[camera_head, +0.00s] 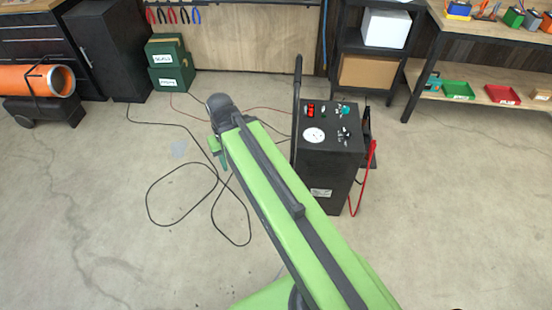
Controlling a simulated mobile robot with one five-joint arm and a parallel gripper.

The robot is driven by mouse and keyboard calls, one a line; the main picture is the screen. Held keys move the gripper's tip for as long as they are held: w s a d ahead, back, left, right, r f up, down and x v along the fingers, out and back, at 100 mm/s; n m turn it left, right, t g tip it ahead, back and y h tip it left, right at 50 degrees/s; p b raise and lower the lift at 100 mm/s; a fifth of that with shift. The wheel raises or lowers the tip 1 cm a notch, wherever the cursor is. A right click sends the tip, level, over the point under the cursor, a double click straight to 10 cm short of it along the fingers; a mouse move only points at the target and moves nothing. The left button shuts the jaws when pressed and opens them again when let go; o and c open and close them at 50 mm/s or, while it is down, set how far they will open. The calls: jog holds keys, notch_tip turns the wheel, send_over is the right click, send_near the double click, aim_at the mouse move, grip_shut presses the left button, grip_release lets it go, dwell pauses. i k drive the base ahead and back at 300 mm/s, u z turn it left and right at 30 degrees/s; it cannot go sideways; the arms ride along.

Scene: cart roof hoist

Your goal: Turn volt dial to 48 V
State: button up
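A black upright charger box (325,165) stands on the floor right of centre, with its control panel on top. My green arm reaches up and left. My gripper (220,156) is at its far end, left of the box and apart from the panel; its fingers are mostly hidden.
A black handle (297,100) rises at the box's left side. Red cables (367,178) hang at its right. A black cable (180,185) loops on the floor at left. Green cases (170,62), shelves and a workbench line the back.

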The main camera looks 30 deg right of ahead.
aim_at(347, 136)
jog(key=u, duration=1.3)
jog(key=i, duration=1.15)
jog(key=z, duration=5.8)
jog(key=i, duration=0.15)
jog(key=u, duration=2.45)
jog(key=i, duration=0.65)
jog(key=z, duration=0.1)
